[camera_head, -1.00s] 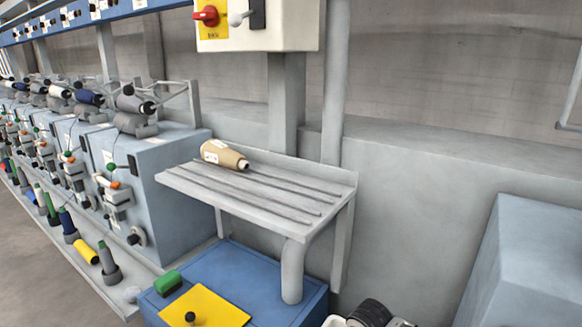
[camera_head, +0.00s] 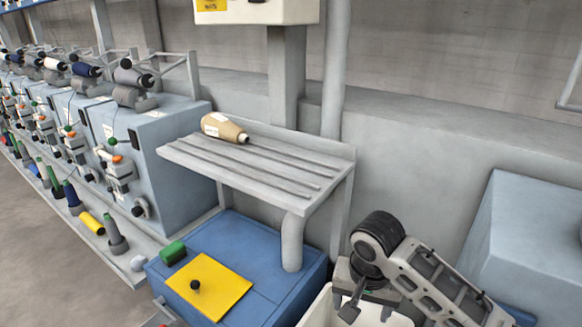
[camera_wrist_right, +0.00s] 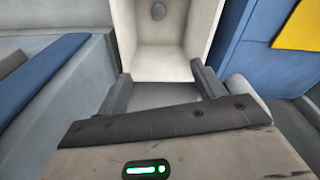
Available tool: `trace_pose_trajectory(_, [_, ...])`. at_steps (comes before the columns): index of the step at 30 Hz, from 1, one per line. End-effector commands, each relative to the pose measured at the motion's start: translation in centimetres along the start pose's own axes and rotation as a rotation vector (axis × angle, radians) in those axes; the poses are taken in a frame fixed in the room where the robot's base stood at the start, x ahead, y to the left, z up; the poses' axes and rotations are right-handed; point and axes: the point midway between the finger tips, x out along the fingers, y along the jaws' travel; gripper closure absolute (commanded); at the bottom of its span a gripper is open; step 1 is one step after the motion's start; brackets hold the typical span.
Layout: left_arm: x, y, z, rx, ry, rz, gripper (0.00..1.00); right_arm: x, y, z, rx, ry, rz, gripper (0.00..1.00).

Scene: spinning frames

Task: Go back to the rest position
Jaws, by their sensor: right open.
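My right arm comes in from the right in the head view. Its gripper (camera_head: 368,312) points down over a white bin (camera_head: 322,308) at the bottom edge. In the right wrist view the two dark fingers (camera_wrist_right: 163,86) stand wide apart with nothing between them. The same white bin (camera_wrist_right: 205,28) lies beyond the fingertips, with a small grey round spot on its inside. My left gripper cannot be made out.
A tan cone bobbin (camera_head: 222,128) lies on the grey slatted shelf (camera_head: 205,165). Below is a blue cabinet (camera_head: 290,295) with a yellow panel (camera_head: 222,285) and green block (camera_head: 172,252). Spinning machines line the left. A grey-blue block (camera_head: 530,225) stands right.

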Motion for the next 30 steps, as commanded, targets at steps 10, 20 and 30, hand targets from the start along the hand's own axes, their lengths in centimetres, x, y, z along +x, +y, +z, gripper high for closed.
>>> trace_pose_trajectory(10, [0.0,0.0,0.5,0.007,-0.014,0.0,0.64,-1.6,0.0,0.0,0.0,0.0,0.0,0.31])
trace_pose_trajectory(20, [0.0,0.0,0.3,0.007,-0.011,0.001,0.64,2.6,-2.4,3.7,-0.111,0.014,-0.196,0.31])
trace_pose_trajectory(30, [-0.1,0.0,0.1,0.007,-0.006,0.002,0.64,7.7,-1.9,11.2,-0.295,0.404,-0.544,0.31])
